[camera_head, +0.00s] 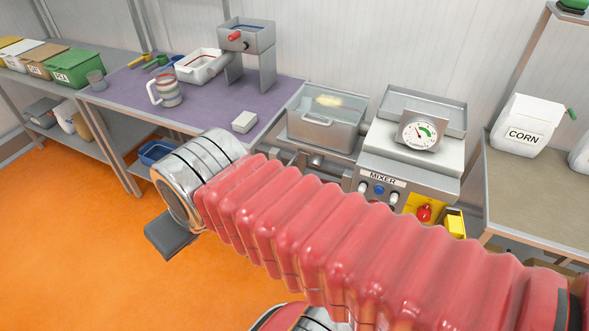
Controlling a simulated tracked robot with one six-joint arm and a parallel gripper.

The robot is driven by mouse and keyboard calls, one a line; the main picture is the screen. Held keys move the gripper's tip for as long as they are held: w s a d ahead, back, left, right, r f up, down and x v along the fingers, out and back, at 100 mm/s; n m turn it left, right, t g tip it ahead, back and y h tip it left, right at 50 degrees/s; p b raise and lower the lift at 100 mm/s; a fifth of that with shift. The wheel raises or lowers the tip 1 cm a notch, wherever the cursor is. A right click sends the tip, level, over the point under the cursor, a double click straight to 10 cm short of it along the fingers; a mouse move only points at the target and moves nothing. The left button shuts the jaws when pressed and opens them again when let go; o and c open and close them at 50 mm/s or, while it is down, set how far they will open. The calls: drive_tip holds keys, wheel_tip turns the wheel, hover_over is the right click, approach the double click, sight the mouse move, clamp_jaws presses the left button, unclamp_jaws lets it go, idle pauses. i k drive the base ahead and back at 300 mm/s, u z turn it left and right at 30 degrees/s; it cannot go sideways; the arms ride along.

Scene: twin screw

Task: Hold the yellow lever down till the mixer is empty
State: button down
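The mixer (385,178) is a grey metal machine with a name label, a round dial and coloured knobs. A yellow block-shaped part (455,223), which looks like the yellow lever, is at its lower right front, beside a red knob (424,212) on a yellow plate. Whether it is pressed down cannot be told. An open metal trough (312,132) adjoins the mixer on the left, with a small pale yellow patch inside. My red ribbed arm crosses in front and covers the mixer's lower front.
A purple-topped table (215,108) at left holds a jug (167,90), a white tub (197,68), a small white block (244,122) and a grey stand (245,38). Orange floor (70,220) is open at lower left.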

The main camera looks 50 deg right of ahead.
sight(293, 160)
drive_tip(key=z, duration=0.7)
drive_tip(key=i, duration=1)
drive_tip(key=z, duration=0.05)
